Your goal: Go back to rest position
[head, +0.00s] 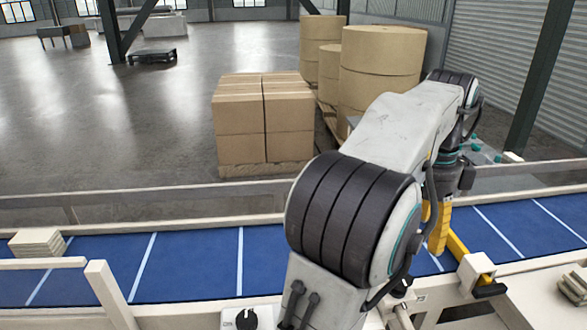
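My arm rises from the bottom middle of the head view and reaches to the right over the blue conveyor belt (190,262). Its wrist bends down at the right. My gripper (438,232) seems to be the yellow part below the wrist, over the far half of the belt. No held object can be made out.
A stack of flat pale pieces (37,243) lies on the belt at the left. Pale rails (130,224) edge the belt. Cartons (265,120) and large kraft rolls (380,62) stand behind. Open floor lies at the far left.

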